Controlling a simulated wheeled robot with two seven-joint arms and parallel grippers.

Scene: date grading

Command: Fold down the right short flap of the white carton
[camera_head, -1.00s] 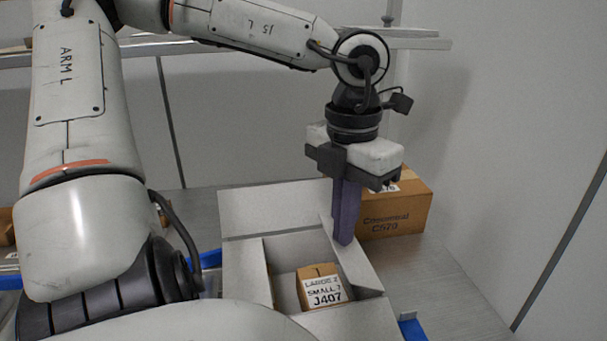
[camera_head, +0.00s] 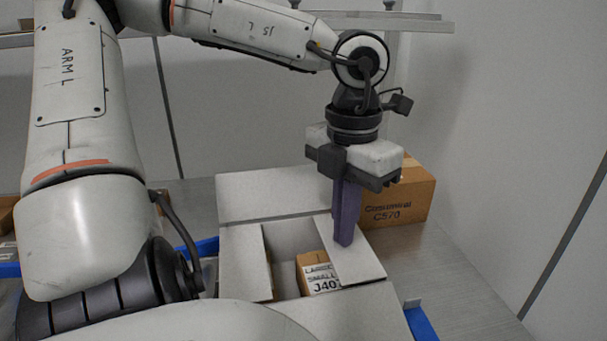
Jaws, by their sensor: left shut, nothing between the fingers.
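The white carton (camera_head: 252,217) stands open on the table, its long back flap raised behind the opening. Its right short flap (camera_head: 361,268) lies inward, nearly flat, over the right part of the opening. Its left short flap (camera_head: 243,262) is also folded inward. My left gripper (camera_head: 344,240) is shut and empty, pointing down, with its fingertips at the back part of the right flap, seemingly touching it. A small brown box (camera_head: 312,272) with a printed label sits inside, partly covered by the right flap. The front of the carton is partly hidden by my arm. My right gripper is not in view.
A brown cardboard box (camera_head: 399,208) stands behind the carton at the right, close to my left gripper. Blue strips (camera_head: 420,322) show beside the carton. The metal table (camera_head: 457,279) is clear at the right, up to a grey wall.

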